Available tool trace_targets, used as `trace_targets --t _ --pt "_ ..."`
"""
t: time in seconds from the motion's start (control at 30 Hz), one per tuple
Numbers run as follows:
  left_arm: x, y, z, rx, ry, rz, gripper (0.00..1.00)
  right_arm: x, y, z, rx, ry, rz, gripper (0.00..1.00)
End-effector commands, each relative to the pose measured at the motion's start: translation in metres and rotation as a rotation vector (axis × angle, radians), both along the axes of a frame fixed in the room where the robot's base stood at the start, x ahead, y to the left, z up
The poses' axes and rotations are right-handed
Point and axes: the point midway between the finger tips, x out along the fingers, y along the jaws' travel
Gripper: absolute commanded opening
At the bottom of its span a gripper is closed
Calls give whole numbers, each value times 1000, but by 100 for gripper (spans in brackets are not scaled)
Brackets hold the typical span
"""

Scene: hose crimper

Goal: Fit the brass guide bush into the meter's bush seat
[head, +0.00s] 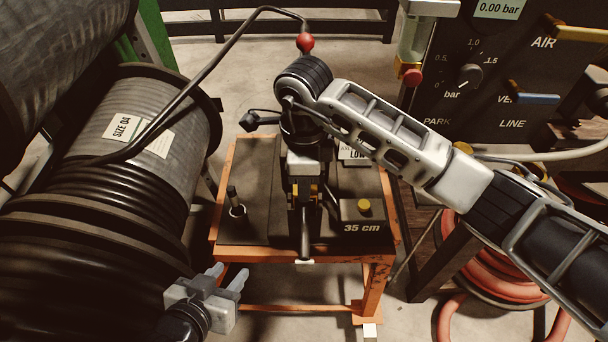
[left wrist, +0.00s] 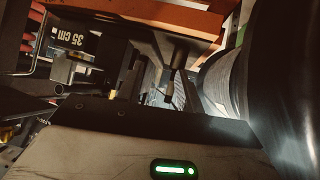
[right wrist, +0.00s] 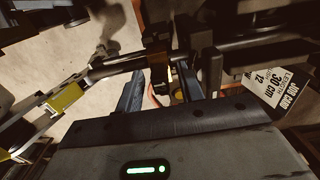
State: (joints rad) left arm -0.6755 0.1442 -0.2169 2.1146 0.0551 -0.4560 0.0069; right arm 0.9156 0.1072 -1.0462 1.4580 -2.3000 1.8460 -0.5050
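The meter (head: 361,212), a dark box marked "35 cm" with a yellow knob, sits on the cart's right front. It shows upside down in the left wrist view (left wrist: 80,40). I cannot clearly make out the brass guide bush or the seat; my right gripper covers the cart's middle. My right gripper (head: 305,225) points down there, beside the meter. In the right wrist view its fingers stand apart, with a dark part and a small yellowish spot (right wrist: 178,94) between or beyond them. My left gripper (head: 228,275) is open and empty, low in front of the cart's left corner.
Large hose reels (head: 130,140) crowd the left. A control panel (head: 500,75) stands at right. A job card (right wrist: 284,88) reads 30 cm.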

Motion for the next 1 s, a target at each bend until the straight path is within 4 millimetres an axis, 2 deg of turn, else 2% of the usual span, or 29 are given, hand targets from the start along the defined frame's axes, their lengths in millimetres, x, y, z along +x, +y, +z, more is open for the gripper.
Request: trace_targets --t 0.17,0.37,0.5,0.6,1.0 --pt "0 0 7 4 -1 -1 36 0 0 8 1 1 0 38" --pt "-2 3 21 33 8 -5 36 1 0 44 -1 -3 1 38" --pt "-6 6 19 54 29 -9 36 1 -1 65 -1 -1 -1 38" --pt "-6 7 18 59 34 -10 36 1 0 74 -1 0 0 38" --pt "-2 9 17 61 24 -7 36 0 0 78 0 1 -1 38"
